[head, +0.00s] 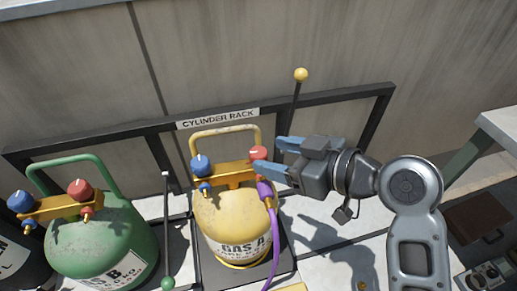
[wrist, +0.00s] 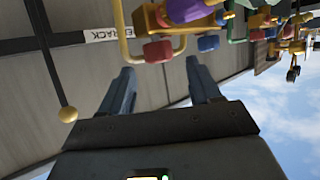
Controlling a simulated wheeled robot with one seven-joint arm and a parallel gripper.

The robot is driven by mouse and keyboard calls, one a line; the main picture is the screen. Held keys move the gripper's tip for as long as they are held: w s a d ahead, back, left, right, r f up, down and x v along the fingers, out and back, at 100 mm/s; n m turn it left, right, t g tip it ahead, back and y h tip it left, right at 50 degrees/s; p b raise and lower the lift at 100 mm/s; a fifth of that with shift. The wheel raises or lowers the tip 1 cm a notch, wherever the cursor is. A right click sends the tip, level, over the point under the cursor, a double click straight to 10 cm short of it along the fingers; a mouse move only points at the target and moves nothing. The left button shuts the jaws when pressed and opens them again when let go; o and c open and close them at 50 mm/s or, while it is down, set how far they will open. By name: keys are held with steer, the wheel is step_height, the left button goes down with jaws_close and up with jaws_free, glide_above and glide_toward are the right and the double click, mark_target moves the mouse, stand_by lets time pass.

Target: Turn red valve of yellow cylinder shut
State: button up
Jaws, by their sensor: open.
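The yellow cylinder (head: 232,225), labelled GAS A, stands in the rack. Its red valve (head: 258,153) is a round knob with a pale mark, at the right end of a yellow manifold; a blue knob (head: 199,164) is at the left end. A purple hose (head: 266,192) hangs below the red valve. My gripper (head: 271,157) is open, its blue fingers pointing left at the red valve. In the wrist view the red valve (wrist: 158,51) lies just beyond and between the open fingertips (wrist: 160,70), with no contact visible.
A green cylinder (head: 95,245) with its own red and blue knobs stands left. The dark rack frame (head: 330,108) runs behind, with a yellow-balled rod (head: 300,75) rising near my gripper. A green-balled post (head: 167,225) stands between cylinders. A table (head: 497,125) is at right.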

mark_target(259, 151)
steer(key=x, duration=0.5)
steer(key=shift+d, duration=0.1)
steer(key=c, duration=1)
